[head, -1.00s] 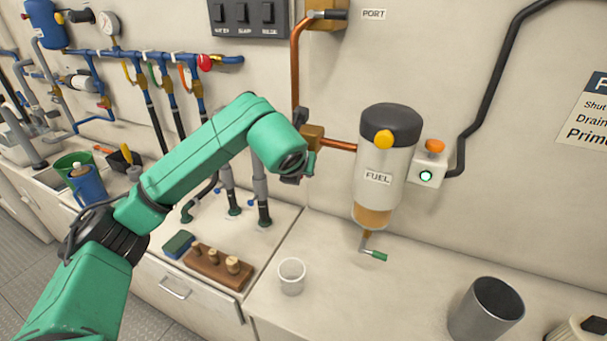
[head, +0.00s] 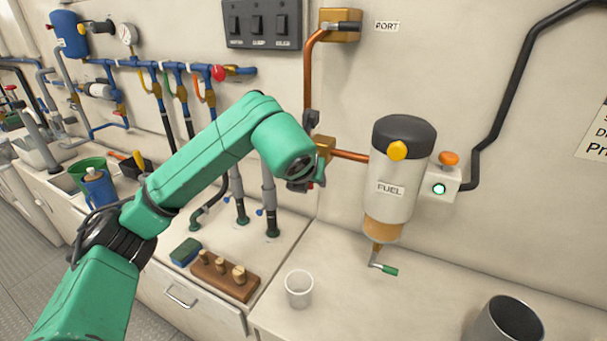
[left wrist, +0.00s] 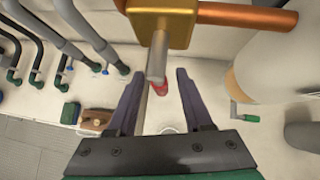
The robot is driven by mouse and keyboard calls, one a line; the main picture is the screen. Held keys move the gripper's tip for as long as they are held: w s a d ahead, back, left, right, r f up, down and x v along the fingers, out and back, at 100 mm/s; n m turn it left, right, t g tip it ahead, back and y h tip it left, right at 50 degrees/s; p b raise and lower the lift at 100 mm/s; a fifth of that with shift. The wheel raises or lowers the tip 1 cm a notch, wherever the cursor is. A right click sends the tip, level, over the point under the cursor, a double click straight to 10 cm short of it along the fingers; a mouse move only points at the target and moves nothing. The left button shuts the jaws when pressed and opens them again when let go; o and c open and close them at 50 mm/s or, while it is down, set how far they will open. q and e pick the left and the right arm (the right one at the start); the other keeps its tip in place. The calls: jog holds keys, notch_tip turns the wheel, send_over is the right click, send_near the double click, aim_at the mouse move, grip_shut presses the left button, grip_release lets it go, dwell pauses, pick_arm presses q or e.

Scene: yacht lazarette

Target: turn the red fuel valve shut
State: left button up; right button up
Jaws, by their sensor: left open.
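The fuel valve is a brass block (head: 325,147) on the copper pipe left of the fuel filter. In the left wrist view the brass block (left wrist: 161,22) is at the top. A grey lever (left wrist: 157,58) reaches from it toward me, with a red end (left wrist: 161,88). My left gripper (left wrist: 156,76) is open, with one finger on each side of the lever; I cannot tell whether either finger touches it. In the head view my left gripper (head: 305,178) is at the valve, and my wrist hides most of the lever. My right gripper is not in view.
The fuel filter (head: 400,180) and a white box with an orange button (head: 449,158) are right of the valve. Below are a white cup (head: 299,290), a wooden plug block (head: 222,278) and a metal can (head: 505,322). A red knob (head: 218,73) sits on the blue manifold.

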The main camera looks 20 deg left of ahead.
pick_arm(q)
jog(key=b+v, duration=0.1)
jog(key=v, duration=1)
jog(key=shift+s+r+b, duration=0.25)
jog(key=shift+s+b, duration=0.05)
jog(key=shift+b, duration=0.1)
jog(key=shift+d, duration=0.15)
